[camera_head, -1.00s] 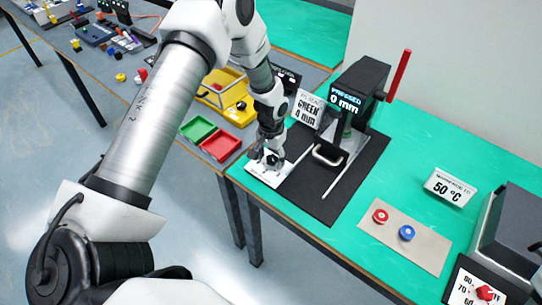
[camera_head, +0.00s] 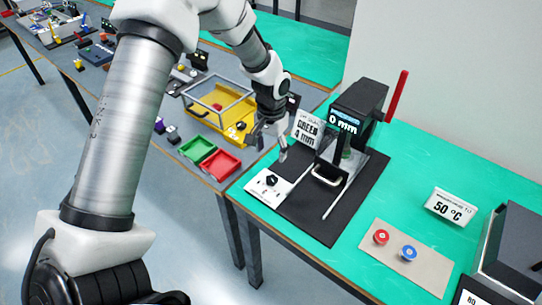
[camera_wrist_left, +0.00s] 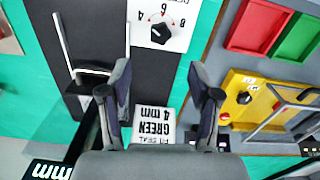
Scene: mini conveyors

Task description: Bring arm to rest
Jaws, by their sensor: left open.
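My left arm comes in from the left in the head view, and its left gripper (camera_head: 272,142) hangs above the green table near the press. The gripper is open and empty; in the left wrist view its two fingers (camera_wrist_left: 160,100) stand apart. Between and beyond them show the sign reading GREEN 4 mm (camera_wrist_left: 153,124) and a white dial panel (camera_wrist_left: 160,22) with a black knob. In the head view the dial panel (camera_head: 262,192) lies at the table's front edge, below the gripper. My right gripper is not in view.
The press (camera_head: 357,115) with a red lever stands on a black mat (camera_head: 318,219) right of the gripper. A green tray (camera_head: 197,149), a red tray (camera_head: 222,166) and a yellow box (camera_head: 232,115) are on the left table. Red and blue buttons sit on a beige board (camera_head: 383,252).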

